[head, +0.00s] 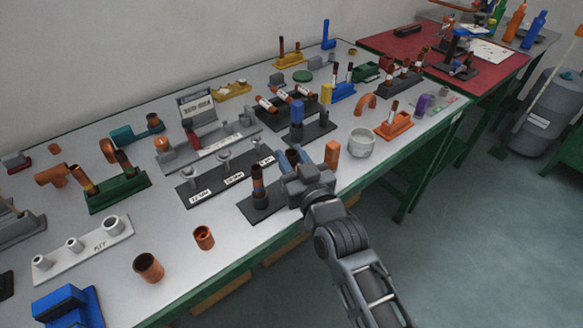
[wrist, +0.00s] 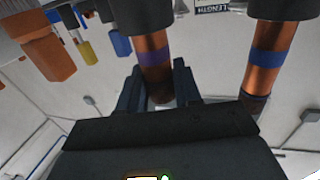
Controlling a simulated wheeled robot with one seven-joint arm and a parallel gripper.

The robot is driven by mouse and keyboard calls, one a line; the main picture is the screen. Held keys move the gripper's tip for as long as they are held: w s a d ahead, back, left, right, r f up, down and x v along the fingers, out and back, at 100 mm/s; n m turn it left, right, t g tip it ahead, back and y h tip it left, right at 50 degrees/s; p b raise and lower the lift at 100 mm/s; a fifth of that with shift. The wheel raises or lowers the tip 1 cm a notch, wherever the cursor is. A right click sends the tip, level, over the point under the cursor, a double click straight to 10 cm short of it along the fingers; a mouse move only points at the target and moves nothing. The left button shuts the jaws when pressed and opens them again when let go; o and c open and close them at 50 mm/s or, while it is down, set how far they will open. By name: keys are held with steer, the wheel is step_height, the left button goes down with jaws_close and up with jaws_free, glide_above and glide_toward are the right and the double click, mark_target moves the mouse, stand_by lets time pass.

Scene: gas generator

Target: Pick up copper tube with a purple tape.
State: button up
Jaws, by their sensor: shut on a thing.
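A copper tube with a purple tape band (wrist: 153,58) is between the two fingers of my gripper (wrist: 158,92) in the wrist view. The gripper is shut on it near its free end. Its other end meets a dark holder post at the top of that view. A second copper tube with a blue-violet band (wrist: 265,60) stands beside it to the right, outside the fingers. In the head view my gripper (head: 290,159) is at the black holder (head: 258,208), right of a banded copper tube (head: 258,181). The gripped tube cannot be made out there.
A black rack with grey posts (head: 222,178) is left of the gripper. An orange block (head: 332,154) and a grey-white ring (head: 361,142) stand close on the right. Copper couplings (head: 149,266) are at the front left, with bare table around them.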

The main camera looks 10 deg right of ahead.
steer(key=c, duration=0.3)
steer(key=shift+c, duration=0.2)
steer(key=shift+r, duration=0.2)
